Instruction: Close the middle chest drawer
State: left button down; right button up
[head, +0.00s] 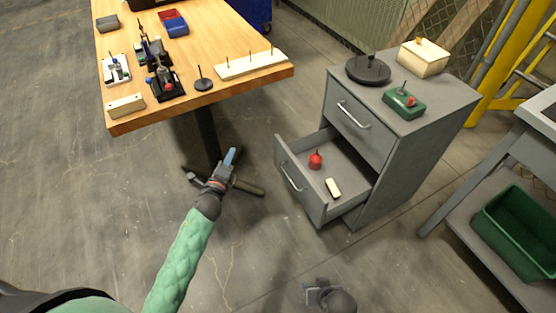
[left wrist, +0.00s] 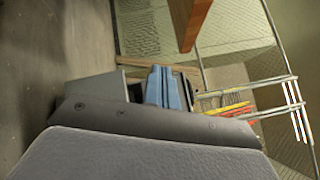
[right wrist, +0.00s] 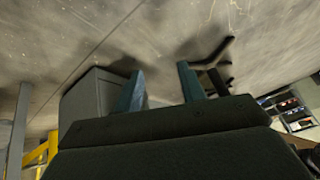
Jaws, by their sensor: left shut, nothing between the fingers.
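The grey chest (head: 415,140) stands right of centre in the head view. Its upper drawer (head: 358,128) is closed. The drawer below it, its front panel (head: 297,180) fitted with a bar handle (head: 291,178), is pulled far out to the left. A red round object (head: 316,160) and a pale block (head: 333,188) lie inside it. My left gripper (head: 231,157) is shut and empty, left of the drawer front and apart from it; its blue fingers touch in the left wrist view (left wrist: 163,87). My right gripper (head: 312,292) is low at the bottom edge; its fingers are apart in the right wrist view (right wrist: 160,90).
A wooden table (head: 200,60) with tools stands at the back left; its dark leg and foot are near my left gripper. A bench with a green bin (head: 515,230) stands at the right. Items rest on the chest top.

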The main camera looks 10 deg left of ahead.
pick_arm(q)
jog(key=w+d+f+m+g+h+b, duration=0.25)
jog(key=f+m+h, duration=0.25)
jog(key=m+h, duration=0.5)
jog(key=m+g+h+b, duration=0.25)
jog(key=m+g, duration=0.35)
jog(key=m, duration=0.7)
send_near(285, 150)
jog(key=shift+n+y, duration=0.3)
jog(key=shift+y, duration=0.05)
jog(key=x, duration=0.6)
jog(key=shift+d+r, duration=0.25)
jog(key=shift+d, duration=0.2)
pick_arm(e)
notch_tip(285, 150, down, 14)
jog(key=s+a+t, duration=0.1)
jog(key=a, duration=0.1)
jog(key=shift+s+a+t+y, duration=0.15)
jog(key=shift+s+t+y, duration=0.05)
jog(key=shift+t+y, duration=0.2)
pick_arm(q)
jog(key=shift+w+d, duration=0.15)
jog(key=shift+w, duration=0.05)
pick_arm(e)
jog(key=shift+f, duration=0.15)
